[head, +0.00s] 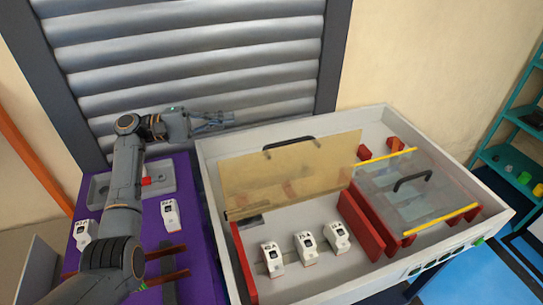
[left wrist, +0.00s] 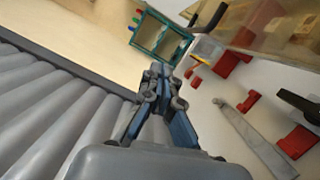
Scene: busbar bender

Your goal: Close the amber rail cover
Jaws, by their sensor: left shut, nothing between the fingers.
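The amber rail cover (head: 285,175) is a see-through panel with a dark handle (head: 288,142) along its top edge. It stands open, tilted up over the left bay of the white tray (head: 222,152). Part of the cover shows at the upper right of the left wrist view (left wrist: 290,42). My left gripper (head: 232,119) is above the tray's back left corner, to the left of the handle and apart from it. Its fingers are shut and empty in the left wrist view (left wrist: 160,72). My right gripper is not in view.
A clear cover (head: 390,190) with yellow edges and a dark handle lies over the right bay. Several white modules (head: 305,248) stand in the left bay, beside red blocks (head: 362,225). A purple table (head: 190,225) is at left; a grey ribbed shutter (head: 190,50) rises behind.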

